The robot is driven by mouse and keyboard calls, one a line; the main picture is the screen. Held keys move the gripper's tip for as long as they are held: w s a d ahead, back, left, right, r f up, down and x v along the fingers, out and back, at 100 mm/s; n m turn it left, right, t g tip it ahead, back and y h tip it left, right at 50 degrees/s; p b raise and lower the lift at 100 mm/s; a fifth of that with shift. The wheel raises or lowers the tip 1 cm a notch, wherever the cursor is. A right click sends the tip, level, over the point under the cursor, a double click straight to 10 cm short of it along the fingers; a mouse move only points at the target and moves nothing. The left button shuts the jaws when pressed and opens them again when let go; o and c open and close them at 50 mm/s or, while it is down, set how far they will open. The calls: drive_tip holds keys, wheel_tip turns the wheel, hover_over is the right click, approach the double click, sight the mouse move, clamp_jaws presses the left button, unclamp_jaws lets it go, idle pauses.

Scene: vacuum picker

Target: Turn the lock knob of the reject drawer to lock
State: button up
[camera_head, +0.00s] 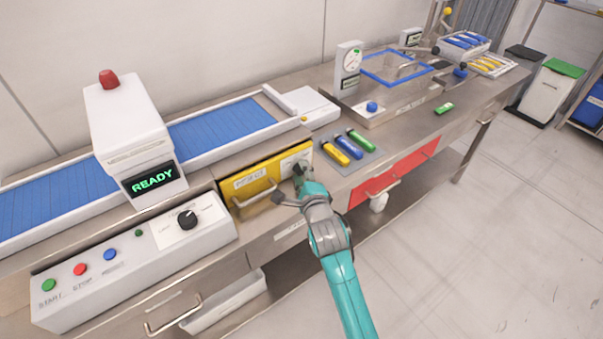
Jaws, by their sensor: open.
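The reject drawer (262,184) has a yellow front with a bar handle and stands closed in the bench front, in the middle of the head view. A pale lock plate (289,161) sits at the right end of that front. The lock knob cannot be made out; my gripper covers that area. My gripper (299,169) is open, with its dark fingers in front of the lock plate. Whether the fingers touch or surround the knob, I cannot tell.
A control box (135,262) with buttons and a black dial (187,220) stands left of the drawer. A mat (373,157) with yellow, blue and green items lies to the right, above a red drawer (395,175).

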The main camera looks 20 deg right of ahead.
drive_tip(key=s+r, duration=0.1)
drive_tip(key=s, duration=1)
drive_tip(key=shift+s+a+r, duration=0.25)
drive_tip(key=shift+a+r, duration=0.05)
